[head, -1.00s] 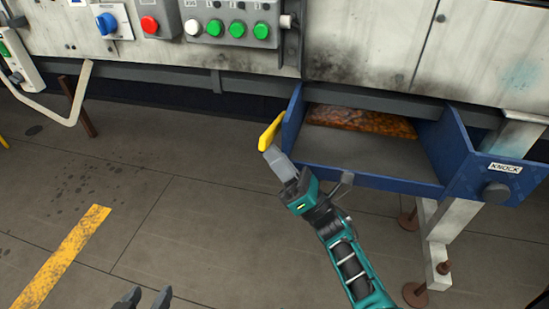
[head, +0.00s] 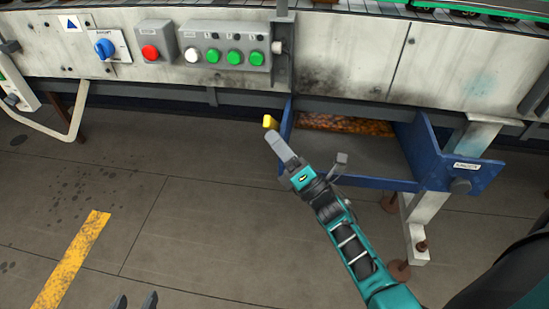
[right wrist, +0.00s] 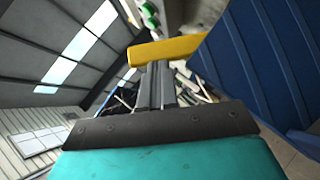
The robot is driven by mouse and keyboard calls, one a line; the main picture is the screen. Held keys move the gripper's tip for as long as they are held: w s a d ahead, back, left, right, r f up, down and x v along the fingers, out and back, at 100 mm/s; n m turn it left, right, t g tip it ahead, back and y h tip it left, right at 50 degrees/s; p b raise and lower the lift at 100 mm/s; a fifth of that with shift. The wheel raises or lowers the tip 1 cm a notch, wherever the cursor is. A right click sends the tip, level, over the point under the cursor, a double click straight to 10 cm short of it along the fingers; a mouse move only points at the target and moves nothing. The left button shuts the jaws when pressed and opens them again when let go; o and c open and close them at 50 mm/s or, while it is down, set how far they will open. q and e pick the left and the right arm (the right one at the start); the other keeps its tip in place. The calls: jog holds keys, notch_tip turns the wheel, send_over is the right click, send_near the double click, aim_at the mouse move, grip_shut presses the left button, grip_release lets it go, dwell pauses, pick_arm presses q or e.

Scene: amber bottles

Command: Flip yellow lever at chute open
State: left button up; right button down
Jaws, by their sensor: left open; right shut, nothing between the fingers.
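The yellow lever (head: 270,122) is at the left side of the blue chute (head: 350,179); in the head view only a short piece shows. In the right wrist view the lever (right wrist: 172,50) lies across just beyond the fingertips. My right gripper (head: 271,137) is shut and empty, its tips right at the lever's lower edge; whether they touch it I cannot tell. The shut fingers also show in the right wrist view (right wrist: 156,75). My left gripper (head: 136,301) is open and empty at the bottom edge of the head view, far from the lever.
A grey box with green and white buttons (head: 225,45), a red button (head: 150,52) and a blue switch (head: 104,48) are on the machine panel above. A rusty plate (head: 345,124) lies inside the chute. A support leg (head: 425,215) stands right. The floor at left is clear.

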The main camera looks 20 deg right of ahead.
pick_arm(q)
jog(key=shift+w+r+p, duration=0.1)
jog(key=shift+r+p, duration=0.9)
jog(key=shift+r, duration=0.7)
pick_arm(e)
jog(key=shift+w+d+r+m+h, duration=0.15)
jog(key=shift+w+r+m+h, duration=0.1)
jog(key=shift+r+m+h, duration=0.15)
jog(key=shift+w+d+r+m+h, duration=0.1)
jog(key=shift+w+r+m+h, duration=0.15)
jog(key=shift+r+m, duration=0.25)
pick_arm(q)
jog(key=shift+w+d, duration=0.1)
jog(key=shift+d, duration=0.05)
